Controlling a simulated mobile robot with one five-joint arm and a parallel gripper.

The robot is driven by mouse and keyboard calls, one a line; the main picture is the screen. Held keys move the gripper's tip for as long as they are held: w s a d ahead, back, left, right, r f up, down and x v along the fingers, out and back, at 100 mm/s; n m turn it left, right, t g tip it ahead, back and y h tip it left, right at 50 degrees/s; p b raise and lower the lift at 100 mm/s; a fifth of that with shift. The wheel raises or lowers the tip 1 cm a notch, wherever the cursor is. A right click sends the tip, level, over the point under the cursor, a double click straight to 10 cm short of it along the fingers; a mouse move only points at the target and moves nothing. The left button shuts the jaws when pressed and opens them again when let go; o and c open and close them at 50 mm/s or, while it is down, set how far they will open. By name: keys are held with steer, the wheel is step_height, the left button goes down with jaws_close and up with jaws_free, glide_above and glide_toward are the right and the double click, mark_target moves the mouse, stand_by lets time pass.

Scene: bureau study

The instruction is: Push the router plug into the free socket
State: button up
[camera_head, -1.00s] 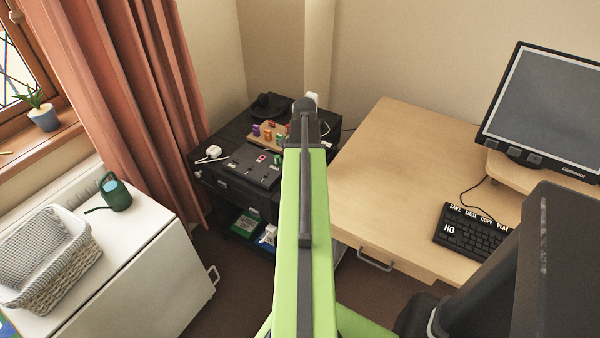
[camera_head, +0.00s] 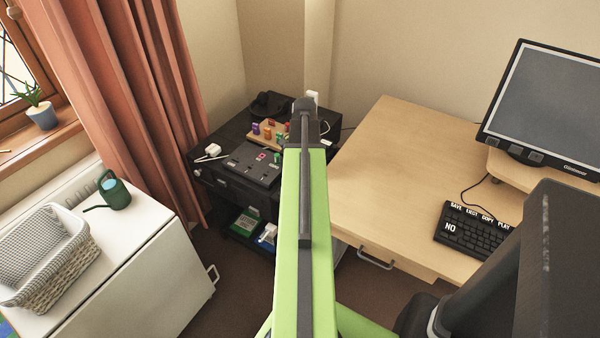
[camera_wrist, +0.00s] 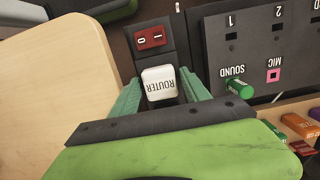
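The white router plug (camera_wrist: 160,84), labelled ROUTER, shows in the wrist view over a narrow black strip (camera_wrist: 149,60) with a red 0/1 rocker switch (camera_wrist: 150,38). The green fingers of my gripper (camera_wrist: 162,88) lie along both sides of the plug and appear closed on it. The plug hides what is beneath it, so I cannot tell whether it is seated in a socket.
Beside the strip is a black panel (camera_head: 251,166) with a green SOUND plug (camera_wrist: 239,88) and a pink MIC socket (camera_wrist: 273,75). Coloured plugs stand on a wooden block (camera_head: 257,142). A white adapter (camera_head: 212,150) lies left of the panel. A wooden desk (camera_head: 385,170) stands at right.

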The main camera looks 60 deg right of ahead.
steer(key=shift+o, duration=1)
steer(key=shift+r, duration=0.1)
step_height(320, 180, up, 17)
steer(key=d+p, duration=0.2)
steer(key=p, duration=1.5)
